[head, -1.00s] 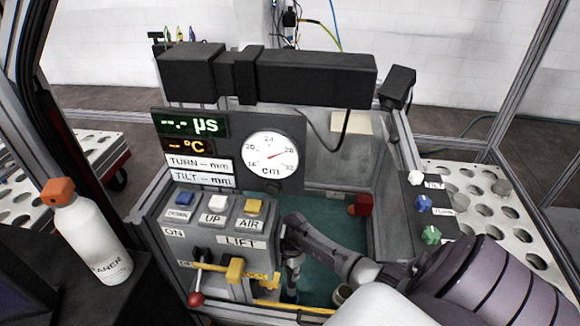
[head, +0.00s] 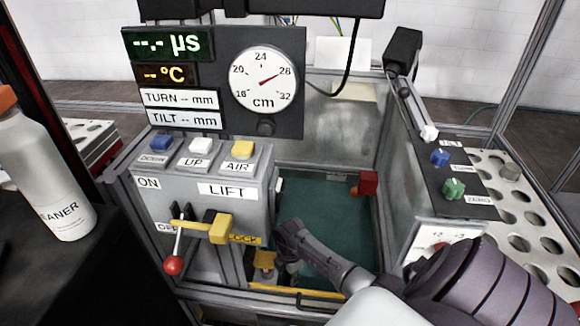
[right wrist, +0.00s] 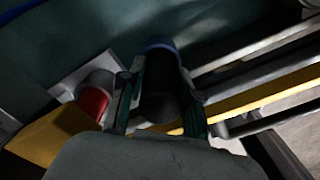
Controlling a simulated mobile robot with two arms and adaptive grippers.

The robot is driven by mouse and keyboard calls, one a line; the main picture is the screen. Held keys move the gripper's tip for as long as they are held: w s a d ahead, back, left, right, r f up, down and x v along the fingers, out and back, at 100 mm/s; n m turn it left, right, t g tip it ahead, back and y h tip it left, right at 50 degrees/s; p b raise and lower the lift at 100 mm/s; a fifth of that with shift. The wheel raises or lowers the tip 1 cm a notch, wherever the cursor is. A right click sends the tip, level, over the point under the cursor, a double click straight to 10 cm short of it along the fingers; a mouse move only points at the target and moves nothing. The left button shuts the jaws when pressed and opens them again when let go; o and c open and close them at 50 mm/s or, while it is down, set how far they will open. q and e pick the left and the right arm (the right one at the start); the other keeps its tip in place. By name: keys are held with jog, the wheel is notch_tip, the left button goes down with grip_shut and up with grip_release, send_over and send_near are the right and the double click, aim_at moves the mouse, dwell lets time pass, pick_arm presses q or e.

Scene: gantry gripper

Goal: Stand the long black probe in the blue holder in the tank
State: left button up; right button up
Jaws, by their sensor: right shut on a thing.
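The tank (head: 335,215) has a green-blue inside and stands right of the control box. My right gripper (head: 284,272) points down at the tank's near left corner, just behind the yellow front edge. In the right wrist view my right gripper (right wrist: 163,118) is shut on the black probe (right wrist: 160,88), a thick dark cylinder between the two green-lined fingers. A blue rim (right wrist: 160,43) shows at the cylinder's far end; I cannot tell whether it is the blue holder or how the probe sits in it. In the head view the probe is hidden or too dark to make out. My left gripper is out of view.
A control box (head: 205,190) with buttons, a yellow latch (head: 220,228) and a red-knobbed lever (head: 173,265) stands left of my right gripper. A red block (head: 367,183) sits on the tank's right wall. A white bottle (head: 45,180) stands far left. The tank's middle looks clear.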

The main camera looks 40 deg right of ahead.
jog(key=shift+f, duration=0.7)
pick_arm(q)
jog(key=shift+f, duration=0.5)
pick_arm(e)
jog(key=shift+r, duration=0.15)
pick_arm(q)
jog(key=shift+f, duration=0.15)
pick_arm(e)
jog(key=o, duration=1.1)
jog(key=shift+f, duration=0.2)
jog(key=shift+r, duration=0.15)
notch_tip(320, 180, up, 12)
jog(key=p, duration=1.1)
jog(key=shift+r, duration=0.1)
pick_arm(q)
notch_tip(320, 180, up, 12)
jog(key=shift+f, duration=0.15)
